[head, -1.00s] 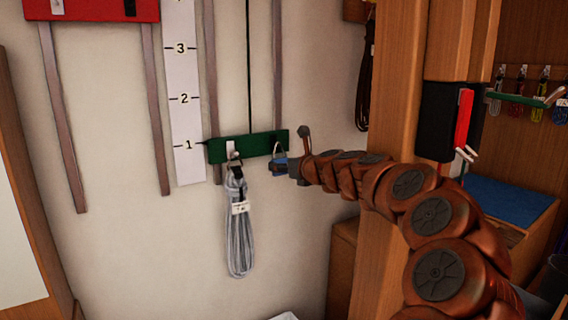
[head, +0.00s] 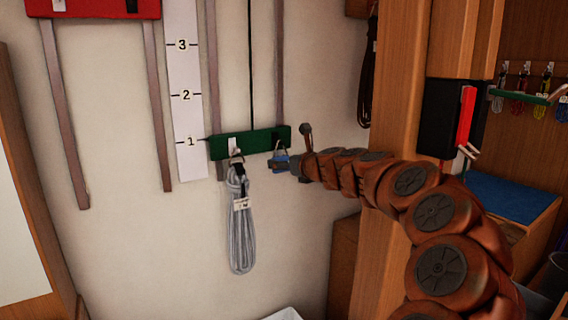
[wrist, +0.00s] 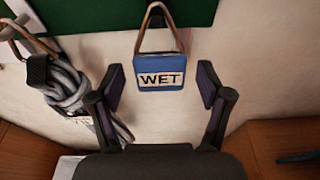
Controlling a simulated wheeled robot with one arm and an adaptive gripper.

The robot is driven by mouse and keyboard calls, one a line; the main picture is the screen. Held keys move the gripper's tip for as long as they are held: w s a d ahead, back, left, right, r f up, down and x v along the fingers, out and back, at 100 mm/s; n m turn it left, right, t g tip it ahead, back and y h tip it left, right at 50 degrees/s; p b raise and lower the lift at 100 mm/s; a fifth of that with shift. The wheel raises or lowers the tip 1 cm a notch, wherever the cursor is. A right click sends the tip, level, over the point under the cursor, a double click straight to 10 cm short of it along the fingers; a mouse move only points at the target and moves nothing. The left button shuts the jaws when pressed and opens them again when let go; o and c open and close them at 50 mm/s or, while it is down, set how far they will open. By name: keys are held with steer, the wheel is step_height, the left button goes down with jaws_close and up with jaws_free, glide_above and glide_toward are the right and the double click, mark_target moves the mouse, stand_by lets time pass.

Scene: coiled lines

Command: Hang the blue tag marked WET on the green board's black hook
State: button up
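The blue tag (wrist: 160,75), marked WET on a white label, hangs upright from a tan cord loop (wrist: 140,38). The loop's top reaches the black hook (wrist: 157,15) on the green board (wrist: 85,14) and appears to be over it. In the head view the tag (head: 282,160) is just below the right end of the green board (head: 250,143). My gripper (wrist: 161,85) is open, its fingers to the left and right of the tag with a gap on each side. In the head view my gripper (head: 281,166) partly covers the tag.
A grey coiled line (head: 241,225) with a white label hangs from the board's left, pale hook (head: 233,146), close left of my gripper. A wooden post (head: 393,150) stands right, beside my arm. The wall below the board is mostly clear.

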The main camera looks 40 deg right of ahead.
steer(key=shift+o, duration=0.4)
steer(key=shift+s, duration=0.15)
steer(key=v, duration=1.1)
steer(key=shift+s, duration=0.4)
steer(key=shift+a+r, duration=0.1)
